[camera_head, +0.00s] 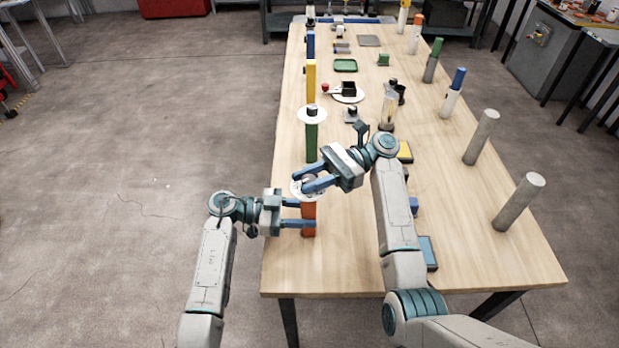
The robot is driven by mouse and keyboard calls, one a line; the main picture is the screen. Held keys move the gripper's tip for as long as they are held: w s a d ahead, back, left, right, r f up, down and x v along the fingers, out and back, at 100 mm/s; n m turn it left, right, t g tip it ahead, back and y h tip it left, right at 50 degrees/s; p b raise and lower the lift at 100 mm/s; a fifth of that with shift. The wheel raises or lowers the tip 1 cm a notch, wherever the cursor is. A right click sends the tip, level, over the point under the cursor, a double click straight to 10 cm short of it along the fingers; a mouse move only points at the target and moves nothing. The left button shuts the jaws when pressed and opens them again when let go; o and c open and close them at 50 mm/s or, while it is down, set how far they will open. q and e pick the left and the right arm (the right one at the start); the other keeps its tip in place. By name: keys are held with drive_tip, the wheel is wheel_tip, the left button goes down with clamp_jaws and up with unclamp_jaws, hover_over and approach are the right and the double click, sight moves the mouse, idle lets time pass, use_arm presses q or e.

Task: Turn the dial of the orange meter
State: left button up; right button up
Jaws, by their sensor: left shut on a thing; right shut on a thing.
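The orange meter (309,218) stands upright near the front left edge of the table, with a pale round dial face (297,187) on top. My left gripper (307,213) comes in from the left and is shut on the orange body below the dial. My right gripper (304,185) reaches in from the right above it and is shut on the dial's knob at the top. The fingers hide most of the knob and part of the dial face.
Behind it stand a green meter (312,142), a yellow meter (311,82) and a blue one (310,45) in a row. Grey cylinders (518,202) stand along the right side. A blue block (428,253) lies near the front.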

sight(310, 178)
drive_tip(key=o, duration=1)
drive_tip(key=shift+c, duration=0.2)
drive_tip(key=shift+r, duration=0.1)
wheel_tip(310, 178, up, 10)
drive_tip(key=shift+f, duration=0.15)
use_arm(q)
drive_tip(key=o, duration=0.9)
